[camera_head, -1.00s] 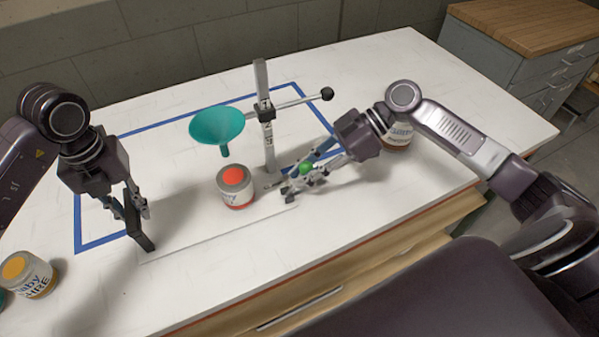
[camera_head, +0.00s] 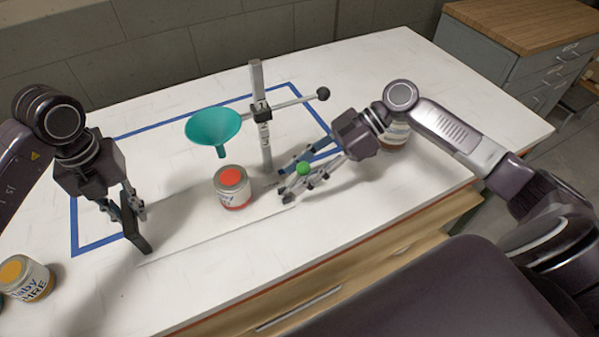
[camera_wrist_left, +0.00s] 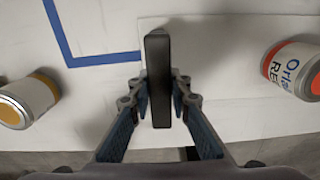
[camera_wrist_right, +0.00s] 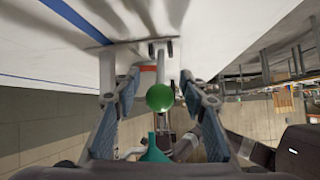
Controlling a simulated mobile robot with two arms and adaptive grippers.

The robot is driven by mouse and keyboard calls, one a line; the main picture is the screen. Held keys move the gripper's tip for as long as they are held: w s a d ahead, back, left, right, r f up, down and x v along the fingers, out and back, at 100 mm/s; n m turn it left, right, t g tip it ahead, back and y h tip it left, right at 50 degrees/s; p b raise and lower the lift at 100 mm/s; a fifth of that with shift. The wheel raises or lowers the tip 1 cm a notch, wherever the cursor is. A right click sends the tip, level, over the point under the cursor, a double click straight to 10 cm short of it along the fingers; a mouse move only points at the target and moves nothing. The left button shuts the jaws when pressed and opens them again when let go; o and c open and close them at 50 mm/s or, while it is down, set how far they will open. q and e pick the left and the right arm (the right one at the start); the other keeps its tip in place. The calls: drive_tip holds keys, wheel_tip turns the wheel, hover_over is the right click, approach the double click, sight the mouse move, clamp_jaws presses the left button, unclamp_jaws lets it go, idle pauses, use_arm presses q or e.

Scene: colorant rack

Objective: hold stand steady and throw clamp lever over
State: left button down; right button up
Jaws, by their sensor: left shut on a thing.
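The stand has a grey upright post (camera_head: 266,150), a teal funnel (camera_head: 213,127) on a clamp, and a white base plate (camera_head: 185,230). A black upright grip block (camera_head: 138,240) is at its left end. My left gripper (camera_head: 127,213) is shut on this block; the left wrist view shows the block (camera_wrist_left: 157,85) between both fingers. The clamp lever ends in a green ball knob (camera_head: 303,168). My right gripper (camera_head: 285,180) is open around the lever; in the right wrist view the green knob (camera_wrist_right: 160,97) sits between the spread fingers, apart from both.
A jar with a red top (camera_head: 232,187) stands below the funnel. A yellow-topped jar (camera_head: 26,277) is at the left front, and another jar (camera_head: 394,133) is partly behind my right arm. A rod with a black knob (camera_head: 322,94) juts right from the post. Blue tape (camera_head: 72,225) marks the table.

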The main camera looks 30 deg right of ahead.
drive_tip(key=v, duration=1.1)
drive_tip(key=shift+d+r, duration=0.2)
drive_tip(key=shift+d, duration=0.15)
use_arm(q)
drive_tip(key=c, duration=1.7)
unclamp_jaws()
wheel_tip(320, 180, up, 12)
